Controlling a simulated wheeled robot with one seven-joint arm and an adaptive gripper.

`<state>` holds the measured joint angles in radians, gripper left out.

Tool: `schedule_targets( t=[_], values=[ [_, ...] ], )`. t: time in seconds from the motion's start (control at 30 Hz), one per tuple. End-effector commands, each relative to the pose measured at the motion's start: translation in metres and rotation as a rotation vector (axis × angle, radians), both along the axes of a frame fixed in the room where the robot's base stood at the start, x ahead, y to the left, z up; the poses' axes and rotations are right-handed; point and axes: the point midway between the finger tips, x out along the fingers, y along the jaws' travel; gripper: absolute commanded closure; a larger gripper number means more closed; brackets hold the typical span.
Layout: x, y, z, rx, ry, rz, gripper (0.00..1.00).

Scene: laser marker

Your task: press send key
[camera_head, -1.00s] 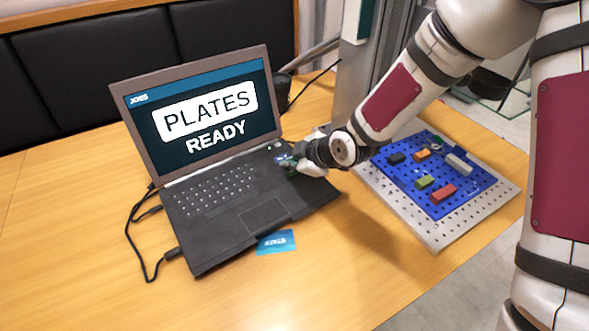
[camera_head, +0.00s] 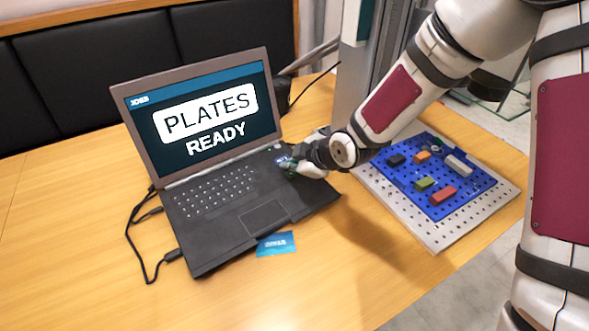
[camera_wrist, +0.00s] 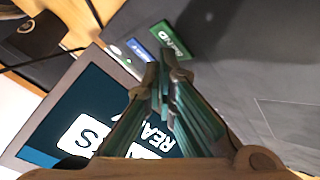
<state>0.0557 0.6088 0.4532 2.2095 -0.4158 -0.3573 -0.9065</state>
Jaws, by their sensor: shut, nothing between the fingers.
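The green SEND key (camera_wrist: 170,40) shows in the wrist view on the dark laptop deck, just beyond my fingertips. A blue key (camera_wrist: 138,50) lies beside it. My gripper (camera_wrist: 165,66) is shut and empty, with its tips close to both keys; whether they touch is not clear. In the head view my gripper (camera_head: 289,165) is over the right side of the laptop (camera_head: 225,200), right of the keyboard, and partly hides the keys there. The laptop screen (camera_head: 207,115) reads PLATES READY.
A blue card (camera_head: 276,244) lies at the laptop's front edge. A perforated metal plate (camera_head: 436,238) with a blue mat and several small blocks is to the right. Cables (camera_head: 135,235) run left of the laptop. The front table is clear.

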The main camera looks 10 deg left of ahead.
Motion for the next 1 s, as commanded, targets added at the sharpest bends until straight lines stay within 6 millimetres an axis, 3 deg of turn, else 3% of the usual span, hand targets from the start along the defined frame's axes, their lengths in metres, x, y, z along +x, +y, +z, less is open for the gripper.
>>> schedule_targets(
  t=[0.03,0.57,1.0],
  values=[
    [0.004,0.0,-0.008,0.0,-0.001,-0.001,1.0],
    [0.006,0.0,-0.001,0.0,0.0,0.0,1.0],
    [0.004,0.0,0.04,0.0,-0.001,0.0,1.0]
  ],
)
